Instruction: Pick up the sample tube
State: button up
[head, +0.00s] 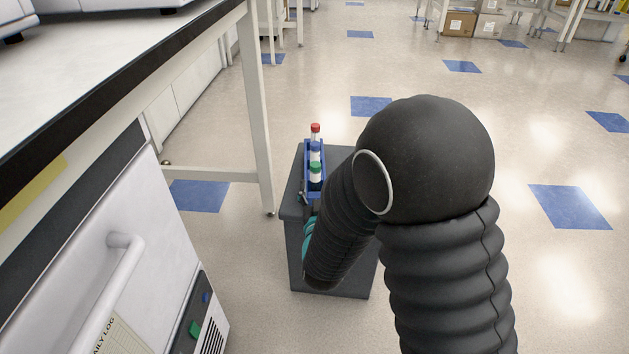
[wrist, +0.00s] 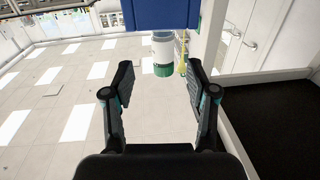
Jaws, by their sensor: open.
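Several sample tubes stand upright in a narrow blue rack (head: 321,189) on a dark grey stand. One has a red cap (head: 315,128), one a blue cap (head: 314,149), and the nearest a green cap (head: 315,168). The wrist view appears upside down: the green-capped tube (wrist: 162,52) hangs cap-down there, below the blue rack (wrist: 160,14). My gripper (wrist: 161,84) is open and empty, its fingers spread to either side of the tube's line, with the cap beyond the fingertips. In the head view my arm hides most of the gripper beside the rack.
The dark grey stand (head: 341,166) is small, with little free top. A white bench leg (head: 258,120) stands close to its left. A white appliance with a handle (head: 117,270) is at the lower left. Open tiled floor (head: 540,140) lies to the right.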

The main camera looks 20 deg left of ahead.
aim_at(316, 177)
jog(key=shift+x, duration=3)
jog(key=shift+a, duration=0.1)
grip_shut()
